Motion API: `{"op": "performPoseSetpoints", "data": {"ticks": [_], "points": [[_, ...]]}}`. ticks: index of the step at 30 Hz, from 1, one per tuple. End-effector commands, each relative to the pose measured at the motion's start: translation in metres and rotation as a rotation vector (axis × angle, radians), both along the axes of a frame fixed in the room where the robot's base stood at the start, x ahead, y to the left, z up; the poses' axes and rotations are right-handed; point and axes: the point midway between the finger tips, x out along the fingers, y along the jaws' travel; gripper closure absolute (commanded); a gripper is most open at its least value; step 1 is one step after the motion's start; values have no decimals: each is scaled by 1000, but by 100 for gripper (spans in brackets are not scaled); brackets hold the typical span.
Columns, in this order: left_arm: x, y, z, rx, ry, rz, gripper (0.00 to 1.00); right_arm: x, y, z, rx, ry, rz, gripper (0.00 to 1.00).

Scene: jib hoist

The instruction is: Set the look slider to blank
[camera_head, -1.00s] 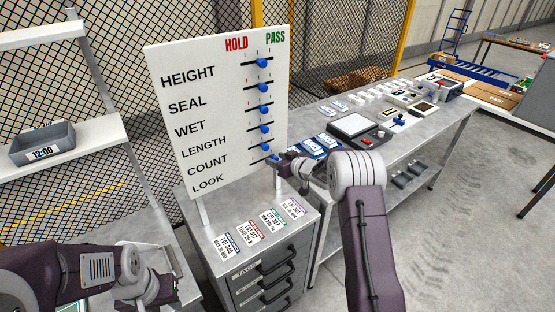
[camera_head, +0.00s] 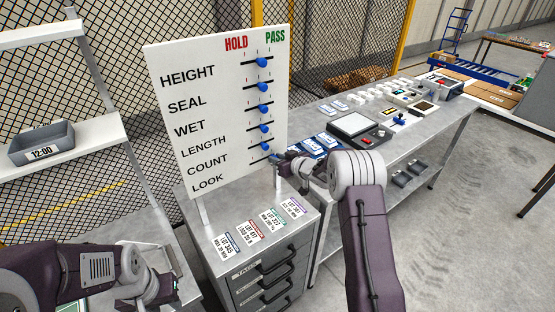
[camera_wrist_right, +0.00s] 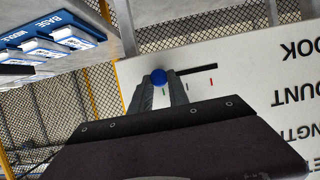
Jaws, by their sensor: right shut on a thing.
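The white board (camera_head: 215,110) has slider rows under red HOLD and green PASS. Its lowest row is LOOK; the look slider's blue knob (camera_wrist_right: 158,77) shows in the right wrist view, where the board is upside down. The knob is at the slot's left end there, by the green mark and away from the red one. My right gripper (camera_wrist_right: 160,88) is shut on this knob, with a finger on each side. In the head view, my right gripper (camera_head: 281,158) is at the board's lower right edge and largely hides the knob. My left gripper (camera_head: 160,285) is low at left, its fingers unclear.
Blue knobs of the rows above, such as the count knob (camera_head: 267,146), sit near mid-slot. The board stands on a drawer cabinet (camera_head: 262,262) with lot cards on top. A workbench (camera_head: 440,120) with devices is at right, a shelf with a grey bin (camera_head: 42,143) at left.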

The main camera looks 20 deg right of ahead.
Motion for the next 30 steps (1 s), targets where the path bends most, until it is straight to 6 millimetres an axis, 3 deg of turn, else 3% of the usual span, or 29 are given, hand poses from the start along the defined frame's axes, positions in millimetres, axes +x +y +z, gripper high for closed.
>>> {"op": "performPoseSetpoints", "data": {"ticks": [19,27,30], "points": [[0,0,0,0,0,0,64,0,0,1,0,-1,0,100],[0,0,-18,0,0,0,64,-11,34,-1,2,-4,3,100],[0,0,-18,0,0,0,64,-14,38,0,1,-2,1,100]]}}
